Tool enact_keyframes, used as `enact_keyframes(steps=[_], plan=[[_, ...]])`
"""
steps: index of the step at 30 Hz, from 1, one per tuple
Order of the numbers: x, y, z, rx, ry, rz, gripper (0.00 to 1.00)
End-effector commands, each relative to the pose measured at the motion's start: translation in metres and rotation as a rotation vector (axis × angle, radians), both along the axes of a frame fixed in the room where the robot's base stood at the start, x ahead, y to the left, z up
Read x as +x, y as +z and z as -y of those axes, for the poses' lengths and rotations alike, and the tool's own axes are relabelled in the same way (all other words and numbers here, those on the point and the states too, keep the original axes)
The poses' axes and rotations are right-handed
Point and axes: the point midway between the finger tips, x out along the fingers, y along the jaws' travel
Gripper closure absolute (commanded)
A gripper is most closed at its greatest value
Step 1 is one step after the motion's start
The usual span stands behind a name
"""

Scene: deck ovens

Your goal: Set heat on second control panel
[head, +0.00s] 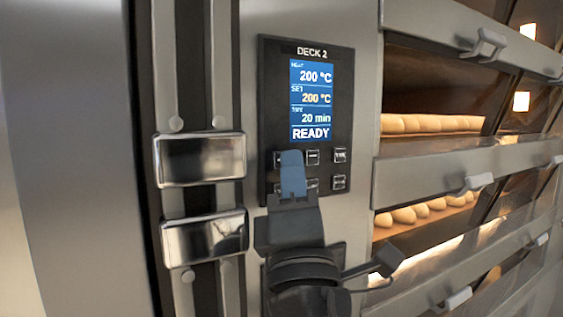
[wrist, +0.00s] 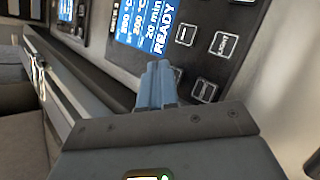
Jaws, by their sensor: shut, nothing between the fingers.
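The control panel labelled DECK 2 (head: 306,52) is a black upright panel with a blue screen (head: 311,100). The screen reads 200 °C, SET 200 °C, 20 min and READY. Several small buttons sit below it in two rows; the upper right one (head: 340,156) is clear to see. My gripper (head: 292,158) is shut and empty, its blue fingertips in front of the left button columns, hiding parts of them. In the wrist view the fingertips (wrist: 158,66) point at the panel (wrist: 240,22) near its buttons. I cannot tell whether they touch one.
Oven decks with bread loaves (head: 430,123) lie to the right, with door handles (head: 478,182) sticking out. Two shiny metal blocks (head: 200,158) stand out left of the panel. Another panel (wrist: 72,14) shows at the upper left of the wrist view.

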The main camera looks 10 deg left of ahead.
Motion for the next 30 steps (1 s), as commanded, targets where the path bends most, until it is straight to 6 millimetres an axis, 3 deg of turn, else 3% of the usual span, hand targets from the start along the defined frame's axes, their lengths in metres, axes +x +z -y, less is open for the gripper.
enact_keyframes(steps=[30], plan=[[0.0056,0.0002,-0.0069,-0.002,0.004,0.002,1.0]])
